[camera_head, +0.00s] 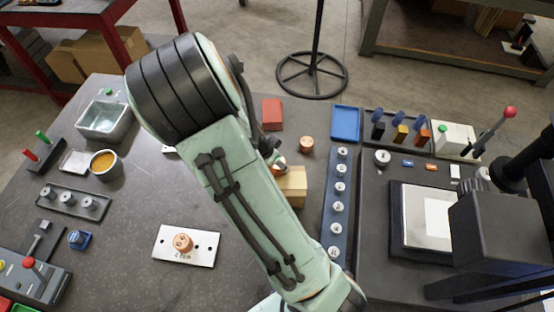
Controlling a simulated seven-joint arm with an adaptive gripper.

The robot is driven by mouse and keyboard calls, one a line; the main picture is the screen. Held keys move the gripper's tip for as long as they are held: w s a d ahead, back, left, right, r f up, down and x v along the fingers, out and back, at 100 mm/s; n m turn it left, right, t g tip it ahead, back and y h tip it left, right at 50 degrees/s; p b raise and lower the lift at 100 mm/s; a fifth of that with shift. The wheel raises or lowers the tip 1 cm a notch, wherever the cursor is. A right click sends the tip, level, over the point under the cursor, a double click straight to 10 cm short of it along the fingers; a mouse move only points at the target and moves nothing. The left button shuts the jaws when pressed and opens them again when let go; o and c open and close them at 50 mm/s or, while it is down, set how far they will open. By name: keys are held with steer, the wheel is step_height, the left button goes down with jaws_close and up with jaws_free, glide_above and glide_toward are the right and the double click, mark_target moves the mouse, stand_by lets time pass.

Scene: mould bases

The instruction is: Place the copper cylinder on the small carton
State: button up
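A small copper cylinder (307,144) stands upright on the dark table, to the right of my arm. Another copper-coloured round piece (183,242) sits on a white plate with holes, left of my arm. The small tan carton (293,186) is partly hidden by my arm; nothing shows on the visible part of its top. My gripper (277,160) is mostly hidden behind my arm link, close to the carton's upper left in the picture. Its fingers cannot be made out, nor whether they hold anything.
A red block (272,114) stands above the copper cylinder in the picture. A blue tray (345,123) and a strip of metal knobs (339,187) lie to the right. A dark press (500,240) fills the right side. A metal bin (103,119) and an orange-filled cup (105,164) stand left.

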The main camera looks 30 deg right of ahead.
steer(key=shift+f, duration=0.1)
steer(key=o, duration=1.2)
steer(key=w+v, duration=0.1)
steer(key=v, duration=1)
steer(key=s+a+r+n+y, duration=0.1)
steer(key=s+a+r+n, duration=0.1)
steer(key=s+n, duration=0.3)
steer(key=s+a+r+n+y, duration=0.2)
steer(key=s+a+n, duration=0.2)
steer(key=s+n, duration=0.2)
steer(key=s+a+r+n+g+y, duration=0.1)
steer(key=s+a+r+n+y, duration=0.1)
steer(key=s+a+n, duration=0.2)
steer(key=shift+s+r+n, duration=0.1)
steer(key=shift+s+n, duration=0.9)
steer(key=shift+s, duration=0.2)
steer(key=shift+o, duration=0.3)
